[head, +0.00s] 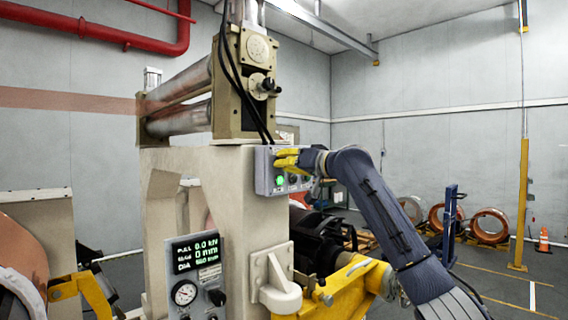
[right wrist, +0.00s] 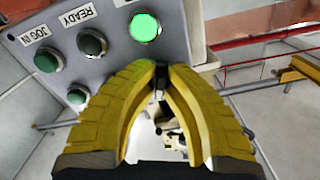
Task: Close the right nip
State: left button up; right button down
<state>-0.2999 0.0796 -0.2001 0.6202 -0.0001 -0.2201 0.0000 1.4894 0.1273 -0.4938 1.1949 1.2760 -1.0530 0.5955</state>
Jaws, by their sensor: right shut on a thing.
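The nip shows in the head view as two steel rollers (head: 180,100), one above the other, left of a tan roller housing (head: 244,85). A grey control box (head: 264,172) with a lit green lamp (head: 280,180) is on the machine frame below. My right gripper (head: 280,158) is at this box, its yellow fingers at the upper part of its face. In the right wrist view my right gripper (right wrist: 161,72) is shut on a small dark control (right wrist: 160,82) at the box's edge, mostly hidden by the fingers. My left gripper is not in view.
A display panel (head: 197,257) reads "PULL 0.0 kN" and "0 mm" above a round gauge (head: 184,292). Copper coils (head: 489,226) and a yellow post (head: 521,205) stand well back on the right.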

jog(key=n, duration=1)
jog(key=shift+n, duration=0.3)
dwell(0.4)
jog(key=c, duration=1.5)
grip_release()
jog(key=shift+c, duration=0.2)
jog(key=v, duration=1.2)
jog(key=shift+a+r, duration=0.1)
